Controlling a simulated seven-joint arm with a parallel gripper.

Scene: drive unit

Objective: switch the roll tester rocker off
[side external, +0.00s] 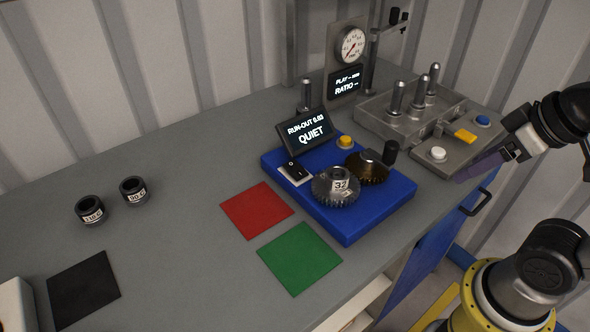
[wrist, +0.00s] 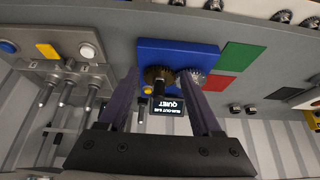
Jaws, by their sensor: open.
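The roll tester is a blue base (side external: 352,228) on the bench, with a tilted screen (side external: 303,131) reading "RUN-OUT 0.03 QUIET". Its black rocker (side external: 294,171) sits on a white plate at the base's left, below the screen; which way it is tipped is too small to tell. A steel gear marked 32 (side external: 335,188) and a brown gear (side external: 368,167) sit on the base. My gripper (side external: 468,174) is open and empty, well right of the tester. In the wrist view the blue base (wrist: 178,50) shows upside down beyond my gripper (wrist: 165,75); the rocker is not visible there.
A yellow button (side external: 345,142) and a black knob (side external: 390,152) stand on the tester. A grey fixture with upright pins (side external: 397,98) is behind right, near my arm. Red (side external: 257,210) and green (side external: 300,258) mats lie in front. Two black collars (side external: 90,209) stand left.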

